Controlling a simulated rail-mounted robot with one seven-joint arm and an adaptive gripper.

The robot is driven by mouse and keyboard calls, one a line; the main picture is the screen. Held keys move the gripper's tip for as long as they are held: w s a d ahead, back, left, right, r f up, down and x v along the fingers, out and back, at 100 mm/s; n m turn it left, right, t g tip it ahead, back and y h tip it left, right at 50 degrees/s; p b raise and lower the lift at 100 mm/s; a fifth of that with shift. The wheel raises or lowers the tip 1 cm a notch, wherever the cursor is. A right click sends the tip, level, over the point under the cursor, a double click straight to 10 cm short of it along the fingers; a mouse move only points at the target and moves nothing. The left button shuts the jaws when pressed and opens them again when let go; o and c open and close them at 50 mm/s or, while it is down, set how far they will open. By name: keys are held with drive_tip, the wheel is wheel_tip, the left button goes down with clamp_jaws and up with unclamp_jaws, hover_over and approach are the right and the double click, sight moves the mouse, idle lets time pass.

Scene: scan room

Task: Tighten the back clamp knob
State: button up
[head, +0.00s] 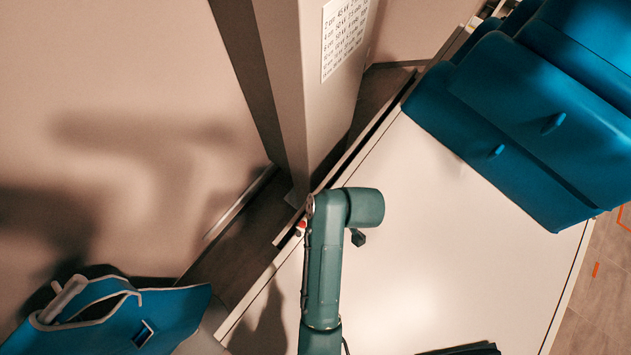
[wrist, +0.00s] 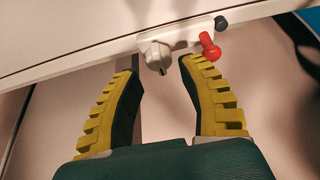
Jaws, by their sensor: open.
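A pale clamp body (wrist: 156,57) sits at the table's edge in the wrist view. A red knob (wrist: 210,46) with a rounded end sticks out at its right, and a small dark grey knob (wrist: 222,22) is above that. In the head view a bit of red (head: 301,227) shows at the table's edge, beside my arm. My gripper (wrist: 160,72) is open and empty, its yellow ridged fingers pointing toward the clamp. The pale body lies just ahead between the fingertips; the red knob is close to the right fingertip. I cannot tell whether they touch. The head view does not show my fingers.
The white tabletop (head: 440,250) is mostly clear. Blue padded blocks (head: 530,110) stand at the upper right. A tall column with a printed sheet (head: 343,35) rises behind the table edge. A blue item with pale trim (head: 170,318) is at the lower left, near the wall.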

drive_tip(key=x, duration=0.3)
drive_tip(key=shift+w+a+f, duration=0.1)
drive_tip(key=shift+a+f, duration=0.05)
drive_tip(key=shift+f, duration=0.1)
clamp_jaws()
